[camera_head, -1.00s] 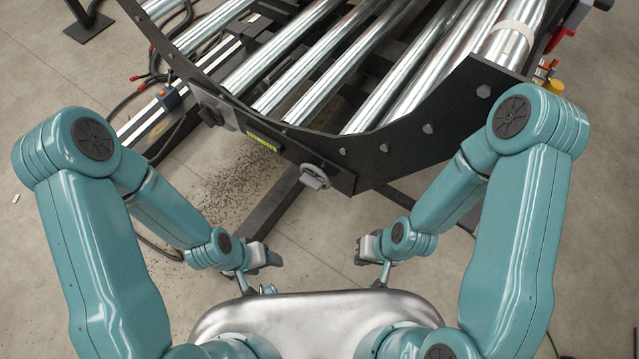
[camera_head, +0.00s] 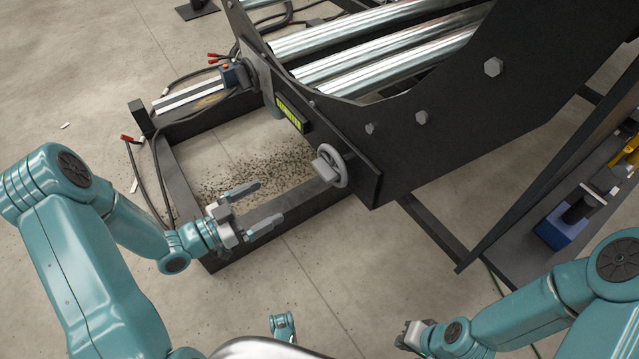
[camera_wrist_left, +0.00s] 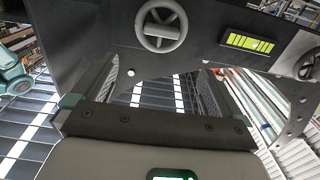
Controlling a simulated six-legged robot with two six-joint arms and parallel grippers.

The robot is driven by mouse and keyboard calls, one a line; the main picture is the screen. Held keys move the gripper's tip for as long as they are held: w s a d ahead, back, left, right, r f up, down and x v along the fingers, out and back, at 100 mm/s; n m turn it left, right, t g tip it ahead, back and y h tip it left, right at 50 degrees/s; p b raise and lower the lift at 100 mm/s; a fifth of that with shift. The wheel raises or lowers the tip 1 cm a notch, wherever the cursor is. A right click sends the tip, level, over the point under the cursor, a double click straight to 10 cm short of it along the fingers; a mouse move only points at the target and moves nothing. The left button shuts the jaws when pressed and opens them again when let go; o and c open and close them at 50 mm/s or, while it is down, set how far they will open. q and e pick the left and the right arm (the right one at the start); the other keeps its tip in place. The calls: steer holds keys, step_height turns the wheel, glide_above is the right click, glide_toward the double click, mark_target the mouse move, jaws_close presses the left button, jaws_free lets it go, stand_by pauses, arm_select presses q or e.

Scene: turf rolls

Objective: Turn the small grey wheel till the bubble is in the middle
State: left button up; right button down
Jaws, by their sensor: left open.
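The small grey wheel (camera_head: 331,167) sits on the outer face of the black curved side plate, near its lower corner. It also shows at the top of the left wrist view (camera_wrist_left: 161,25). A yellow-green level vial (camera_head: 290,115) is on the same plate, left of the wheel in the head view; it also shows in the wrist view (camera_wrist_left: 247,42). I cannot make out the bubble's place for sure. My left gripper (camera_head: 270,203) is open and empty, left of and below the wheel, apart from it. My right gripper (camera_head: 410,335) is low in the picture, away from the wheel; its jaws are unclear.
The black side plate (camera_head: 460,125) carries steel rollers (camera_head: 385,55). A black floor frame (camera_head: 190,220) runs below it, with dark crumbs (camera_head: 265,170) on the floor inside.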

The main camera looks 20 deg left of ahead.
mark_target(319, 172)
arm_select(q)
steer(key=b+x, duration=0.3)
steer(key=x, duration=1.2)
steer(key=shift+w+d, duration=0.1)
steer(key=shift+w, duration=0.25)
steer(key=c, duration=0.9)
